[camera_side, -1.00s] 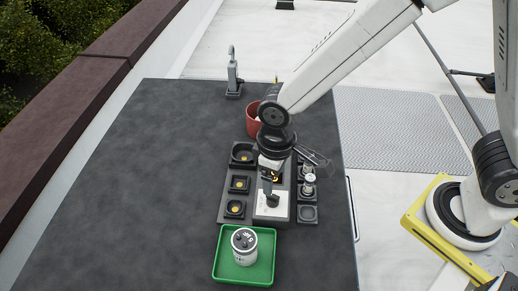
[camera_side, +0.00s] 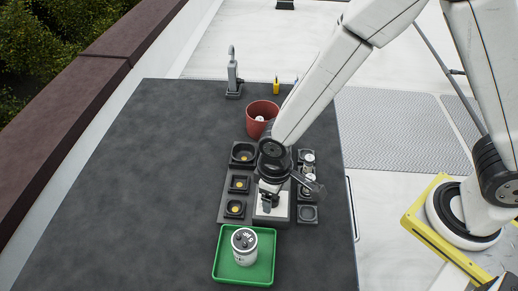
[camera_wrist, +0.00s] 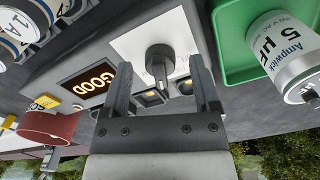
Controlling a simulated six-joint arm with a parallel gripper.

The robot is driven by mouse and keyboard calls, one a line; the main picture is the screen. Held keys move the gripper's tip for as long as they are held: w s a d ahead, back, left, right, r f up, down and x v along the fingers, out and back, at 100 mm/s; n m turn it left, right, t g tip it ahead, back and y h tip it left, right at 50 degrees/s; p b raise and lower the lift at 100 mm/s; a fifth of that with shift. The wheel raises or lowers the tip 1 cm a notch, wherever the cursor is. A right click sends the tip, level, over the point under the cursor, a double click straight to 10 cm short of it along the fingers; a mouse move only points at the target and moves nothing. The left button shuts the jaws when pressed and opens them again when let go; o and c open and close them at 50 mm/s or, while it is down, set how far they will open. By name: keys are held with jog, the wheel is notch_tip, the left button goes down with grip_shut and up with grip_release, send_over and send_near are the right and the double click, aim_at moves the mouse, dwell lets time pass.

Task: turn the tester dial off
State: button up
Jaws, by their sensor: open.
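The tester (camera_side: 285,213) stands on the dark table, with a white face plate (camera_wrist: 126,44) and a dark dial knob (camera_wrist: 159,58) on it. In the wrist view its display (camera_wrist: 87,84) glows "GOOD". My gripper (camera_side: 268,205) is over the white plate in the side view and hides most of the dial there. In the wrist view my open gripper (camera_wrist: 160,66) has one finger on each side of the knob. I cannot tell whether the fingers touch it or how far down they reach.
A green tray (camera_side: 223,268) holding a white capacitor can (camera_side: 244,250) sits just in front of the tester. Sockets (camera_side: 238,184) flank the tester's left, and small cans (camera_side: 308,168) its right. A red bin (camera_side: 262,110) stands behind. The table's left is clear.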

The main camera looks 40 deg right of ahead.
jog(key=shift+f, duration=0.2)
jog(key=shift+c, duration=0.2)
grip_shut()
